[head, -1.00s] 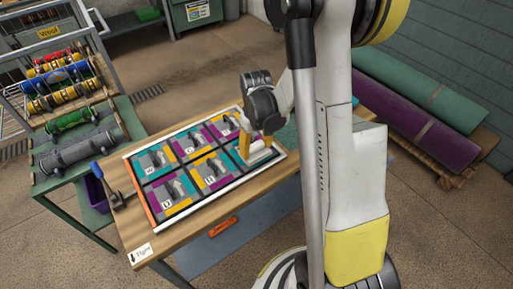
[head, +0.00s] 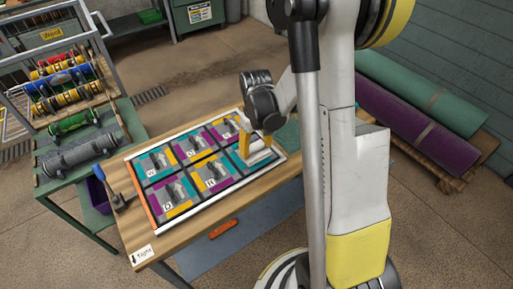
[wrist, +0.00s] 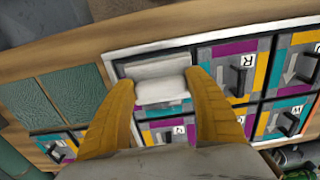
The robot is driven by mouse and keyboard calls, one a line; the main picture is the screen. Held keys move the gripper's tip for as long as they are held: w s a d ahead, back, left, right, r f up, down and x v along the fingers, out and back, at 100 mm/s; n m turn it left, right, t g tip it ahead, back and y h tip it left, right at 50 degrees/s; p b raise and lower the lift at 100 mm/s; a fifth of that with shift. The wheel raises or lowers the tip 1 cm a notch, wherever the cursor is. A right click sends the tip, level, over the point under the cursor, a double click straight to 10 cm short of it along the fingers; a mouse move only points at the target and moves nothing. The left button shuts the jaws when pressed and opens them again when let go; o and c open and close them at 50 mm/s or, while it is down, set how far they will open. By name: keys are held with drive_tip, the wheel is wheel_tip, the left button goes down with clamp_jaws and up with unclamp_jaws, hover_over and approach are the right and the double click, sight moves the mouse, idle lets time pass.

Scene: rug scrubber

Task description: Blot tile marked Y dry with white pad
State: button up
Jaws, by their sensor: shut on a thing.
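The white pad (head: 259,158) is between the yellow fingers of my gripper (head: 256,147), low over or on the right tile of the front row. The wrist view shows the pad (wrist: 160,90) between both fingertips (wrist: 160,92), with my gripper shut on it. The pad and fingers hide most of that tile, and its letter does not show. I cannot tell whether the pad touches it. The framed tile board (head: 162,221) holds grey, teal, purple and yellow tiles. Beside the covered tile is one that seems marked R (head: 211,175). I cannot make out a Y for certain.
The board lies on a wooden table (head: 190,233) with a blue-handled tool (head: 111,184) at its left edge. Green textured pieces (wrist: 65,103) lie beside the board. A green bench with rollers (head: 77,163) stands left; rolled rugs (head: 408,107) lie right.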

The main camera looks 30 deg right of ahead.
drive_tip(key=shift+r+p, duration=1.15)
drive_tip(key=shift+r, duration=0.55)
idle(0.3)
drive_tip(key=o, duration=0.6)
drive_tip(key=c, duration=0.6)
drive_tip(key=shift+r+p, duration=2)
drive_tip(key=shift+r, duration=1.05)
drive_tip(key=shift+a+f, duration=0.1)
drive_tip(key=shift+a, duration=0.05)
